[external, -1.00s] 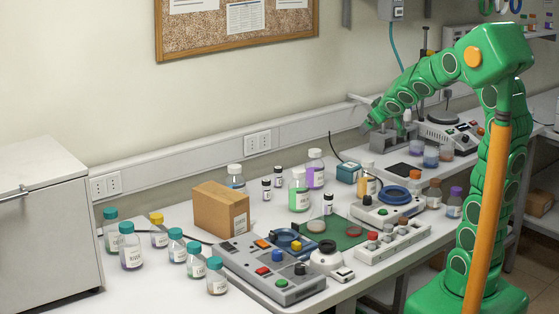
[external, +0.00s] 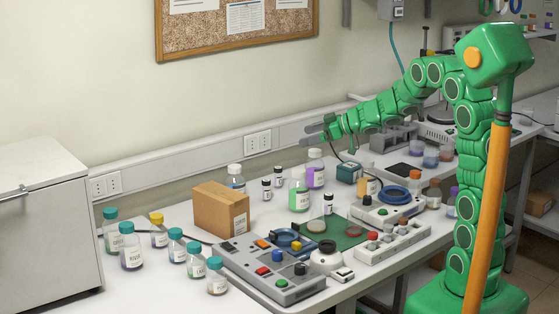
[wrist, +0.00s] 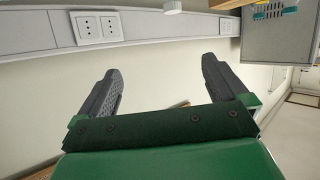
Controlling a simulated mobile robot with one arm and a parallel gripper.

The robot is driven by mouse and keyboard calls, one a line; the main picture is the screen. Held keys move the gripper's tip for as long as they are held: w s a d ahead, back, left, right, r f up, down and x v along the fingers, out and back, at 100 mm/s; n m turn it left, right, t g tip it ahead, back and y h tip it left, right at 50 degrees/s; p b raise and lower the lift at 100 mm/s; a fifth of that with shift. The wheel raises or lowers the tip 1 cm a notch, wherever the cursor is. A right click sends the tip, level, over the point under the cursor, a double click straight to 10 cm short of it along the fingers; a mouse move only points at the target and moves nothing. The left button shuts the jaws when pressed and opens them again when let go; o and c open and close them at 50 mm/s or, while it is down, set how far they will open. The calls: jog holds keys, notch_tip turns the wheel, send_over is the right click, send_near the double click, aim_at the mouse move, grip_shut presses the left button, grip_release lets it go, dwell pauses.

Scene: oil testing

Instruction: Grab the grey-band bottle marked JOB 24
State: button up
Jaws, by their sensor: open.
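Several labelled bottles stand on the bench in the external view. White-capped ones include a purple-filled bottle (external: 315,172), a green-filled bottle (external: 299,192) and one behind the cardboard box (external: 235,178). Teal-capped bottles (external: 130,248) and a yellow-capped bottle (external: 159,232) stand at the left. The label print is too small to read, so I cannot tell which is JOB 24 or has a grey band. My gripper (external: 312,135) is open and empty, raised near the wall, just above the purple-filled bottle in the picture. The wrist view shows its two fingers spread (wrist: 161,68).
A cardboard box (external: 220,211) stands mid-bench. A wall trunking with sockets (external: 258,142) runs behind the bench. A white cabinet (external: 45,240) stands at the left.

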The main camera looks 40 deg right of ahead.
jog(key=s+a+f+g+y, duration=0.1)
jog(key=a+f, duration=0.1)
send_over(308, 184)
jog(key=shift+n, duration=0.3)
jog(key=f, duration=0.6)
jog(key=shift+w+f, duration=0.2)
jog(key=shift+f, duration=2.3)
jog(key=shift+w+a+f, duration=0.15)
jog(key=shift+f, duration=0.45)
jog(key=shift+w+a+f, duration=0.15)
jog(key=shift+a+f, duration=0.05)
jog(key=shift+f, duration=0.45)
jog(key=shift+w+a+f, duration=0.15)
jog(key=shift+f, duration=0.45)
jog(key=shift+x, duration=0.75)
jog(key=c, duration=1.4)
jog(key=shift+o, duration=0.2)
jog(key=shift+r, duration=0.1)
